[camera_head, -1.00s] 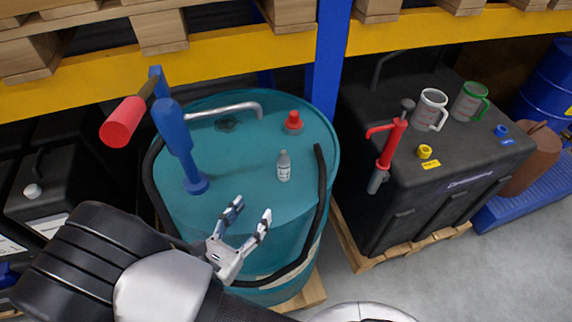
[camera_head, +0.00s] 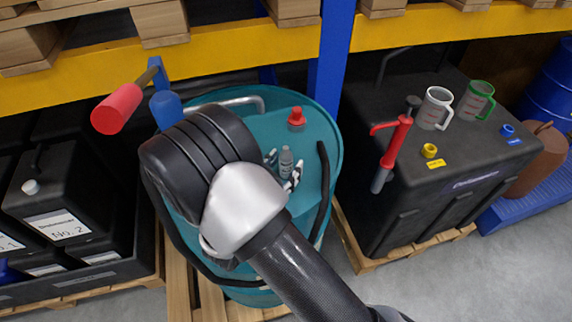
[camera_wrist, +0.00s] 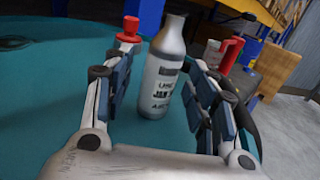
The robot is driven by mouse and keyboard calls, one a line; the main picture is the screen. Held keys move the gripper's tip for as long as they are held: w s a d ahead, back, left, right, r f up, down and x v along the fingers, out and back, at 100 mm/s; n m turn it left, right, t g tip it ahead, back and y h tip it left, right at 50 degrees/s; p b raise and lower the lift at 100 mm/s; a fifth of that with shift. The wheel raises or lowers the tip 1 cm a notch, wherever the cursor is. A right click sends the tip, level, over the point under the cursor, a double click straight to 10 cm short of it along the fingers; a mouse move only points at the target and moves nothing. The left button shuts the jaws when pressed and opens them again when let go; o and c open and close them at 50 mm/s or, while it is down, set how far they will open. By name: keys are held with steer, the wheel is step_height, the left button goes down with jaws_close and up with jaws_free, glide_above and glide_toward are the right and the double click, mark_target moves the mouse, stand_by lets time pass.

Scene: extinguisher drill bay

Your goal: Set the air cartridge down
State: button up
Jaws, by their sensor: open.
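A small grey bottle with a dark-lettered label (camera_head: 286,160) stands upright on the teal drum top (camera_head: 318,150). It is the only thing here that could be the air cartridge; I cannot read its label fully. It shows large in the wrist view (camera_wrist: 163,75). My gripper (camera_head: 282,172) is open, with one finger on each side of the bottle. In the wrist view my gripper (camera_wrist: 160,95) shows a clear gap between its left finger and the bottle.
A red cap (camera_head: 296,118) sits behind the bottle. A black hose (camera_head: 323,190) lies along the drum's right edge. A blue pump with a red handle (camera_head: 118,108) rises at the left, partly hidden by my arm. A black tank (camera_head: 440,185) with mugs stands at right.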

steer(key=shift+w+d, duration=0.35)
steer(key=shift+w, duration=0.25)
steer(key=shift+c, duration=0.3)
jaws_close()
